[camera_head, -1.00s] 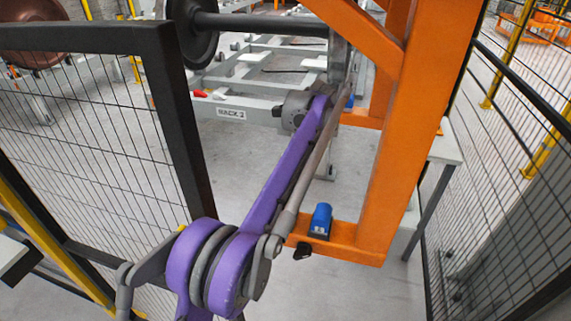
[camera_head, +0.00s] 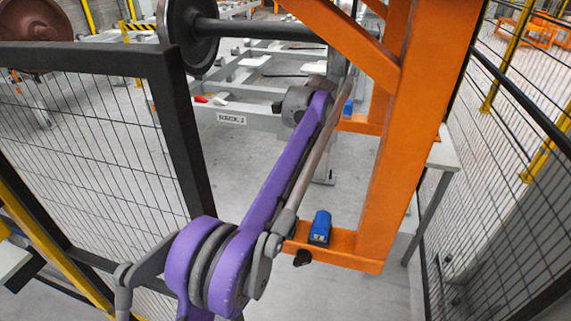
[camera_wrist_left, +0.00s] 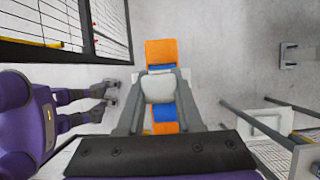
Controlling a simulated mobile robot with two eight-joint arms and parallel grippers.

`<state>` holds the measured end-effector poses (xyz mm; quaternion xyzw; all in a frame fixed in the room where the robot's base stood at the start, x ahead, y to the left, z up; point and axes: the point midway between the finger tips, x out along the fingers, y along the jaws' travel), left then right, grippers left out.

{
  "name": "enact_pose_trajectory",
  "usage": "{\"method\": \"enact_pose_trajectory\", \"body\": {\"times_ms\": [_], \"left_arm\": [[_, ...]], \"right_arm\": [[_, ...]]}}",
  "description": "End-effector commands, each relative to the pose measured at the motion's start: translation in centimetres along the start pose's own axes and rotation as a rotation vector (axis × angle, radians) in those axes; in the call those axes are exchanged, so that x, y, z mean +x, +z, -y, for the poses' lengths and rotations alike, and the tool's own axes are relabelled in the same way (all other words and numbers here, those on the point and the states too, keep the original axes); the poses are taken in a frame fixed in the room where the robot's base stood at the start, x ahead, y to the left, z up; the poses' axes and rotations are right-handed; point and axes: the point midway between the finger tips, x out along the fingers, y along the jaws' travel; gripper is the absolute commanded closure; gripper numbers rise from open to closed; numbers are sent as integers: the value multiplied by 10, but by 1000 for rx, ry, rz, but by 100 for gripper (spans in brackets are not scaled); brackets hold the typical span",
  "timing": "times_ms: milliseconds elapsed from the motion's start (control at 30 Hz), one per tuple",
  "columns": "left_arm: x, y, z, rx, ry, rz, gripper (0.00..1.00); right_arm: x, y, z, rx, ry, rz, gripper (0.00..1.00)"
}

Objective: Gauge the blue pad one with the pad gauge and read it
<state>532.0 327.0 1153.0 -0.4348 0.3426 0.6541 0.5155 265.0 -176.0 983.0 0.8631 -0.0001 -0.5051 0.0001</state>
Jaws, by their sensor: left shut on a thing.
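In the left wrist view, my left gripper (camera_wrist_left: 159,98) has its grey fingers on either side of a pale grey block (camera_wrist_left: 159,88) and is shut on it. I cannot tell for certain that this block is the pad gauge. Blue (camera_wrist_left: 163,114) shows on both sides of the block, over an orange beam (camera_wrist_left: 160,50); the block hides the middle, and contact is unclear. In the head view, one blue pad (camera_head: 320,226) sits on the near orange foot and another blue piece (camera_head: 348,107) shows by the far foot. My right gripper is not seen.
An orange gantry post (camera_head: 396,150) stands right of my left arm. Black mesh fences (camera_head: 90,130) flank both sides. A wheelset (camera_head: 190,35) and grey rack frame (camera_head: 232,118) lie behind. A pale table (camera_head: 445,150) stands behind the post.

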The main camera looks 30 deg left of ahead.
Motion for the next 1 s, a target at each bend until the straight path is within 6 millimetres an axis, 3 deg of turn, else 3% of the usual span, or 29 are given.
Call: {"method": "enact_pose_trajectory", "body": {"times_ms": [700, 1000], "left_arm": [[-42, 18, 1, -1, -3, 0, 100], [-45, 19, 0, 0, 0, 1, 100]], "right_arm": [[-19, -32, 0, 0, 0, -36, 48], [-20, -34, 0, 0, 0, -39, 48]]}}
